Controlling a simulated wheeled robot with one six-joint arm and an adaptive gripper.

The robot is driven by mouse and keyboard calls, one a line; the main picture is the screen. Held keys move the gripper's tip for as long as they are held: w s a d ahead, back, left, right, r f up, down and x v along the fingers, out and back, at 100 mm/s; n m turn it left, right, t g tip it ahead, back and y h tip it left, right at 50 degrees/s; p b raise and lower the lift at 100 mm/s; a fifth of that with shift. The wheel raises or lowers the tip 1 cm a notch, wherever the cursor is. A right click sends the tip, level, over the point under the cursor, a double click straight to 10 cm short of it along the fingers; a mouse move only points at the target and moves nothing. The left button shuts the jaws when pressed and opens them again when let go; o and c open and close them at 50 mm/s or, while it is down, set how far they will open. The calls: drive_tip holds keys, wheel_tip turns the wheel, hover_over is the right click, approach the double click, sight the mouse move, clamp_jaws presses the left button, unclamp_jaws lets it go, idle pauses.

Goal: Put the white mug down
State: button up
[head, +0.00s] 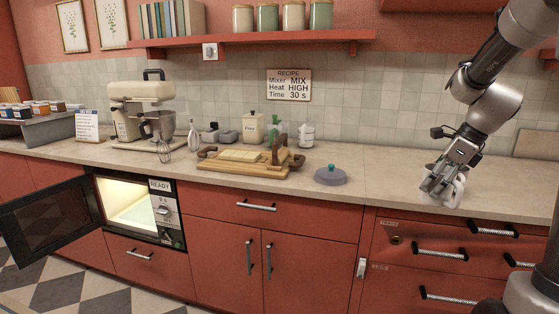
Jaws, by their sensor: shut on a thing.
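The white mug (458,190) is at the right part of the counter, low over or on the countertop near its front edge. My gripper (440,190) is shut on it from above, and its fingers hide part of the mug. I cannot tell whether the mug's base touches the counter (390,185).
The counter around the mug is clear. To the left are a grey lid (331,177) with a teal knob, a wooden board (243,165), a stand mixer (143,108) and whisks. Below, an oven door (45,220) hangs open at the left. A red shelf (255,39) with canisters is above.

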drive_tip(key=n, duration=0.1)
drive_tip(key=n+g, duration=0.1)
drive_tip(key=shift+d+r+n+y, duration=0.2)
drive_tip(key=shift+d+n+y, duration=0.1)
drive_tip(key=shift+n, duration=0.1)
drive_tip(key=shift+w+d+f+n+g, duration=0.15)
drive_tip(key=shift+n+g, duration=0.35)
drive_tip(key=shift+n, duration=0.7)
drive_tip(key=f+n+g, duration=0.1)
drive_tip(key=n, duration=0.2)
drive_tip(key=w+f+n+g, duration=0.1)
drive_tip(key=n, duration=0.1)
drive_tip(key=f+n+g, duration=0.1)
drive_tip(key=f+n, duration=0.1)
drive_tip(key=n, duration=0.1)
drive_tip(key=shift+w+a+n, duration=0.3)
drive_tip(key=shift+w+a, duration=0.05)
drive_tip(key=shift+w, duration=0.05)
drive_tip(key=a+f+n+g+h, duration=0.1)
drive_tip(key=a+f+n+h, duration=0.1)
drive_tip(key=a+f+n, duration=0.3)
drive_tip(key=w+a+f+n+g+h, duration=0.1)
drive_tip(key=a+f+n, duration=0.5)
drive_tip(key=f, duration=0.8)
drive_tip(key=shift+w+a+f+n+h, duration=0.2)
drive_tip(key=shift+a+n+h, duration=0.15)
drive_tip(key=shift+h, duration=0.25)
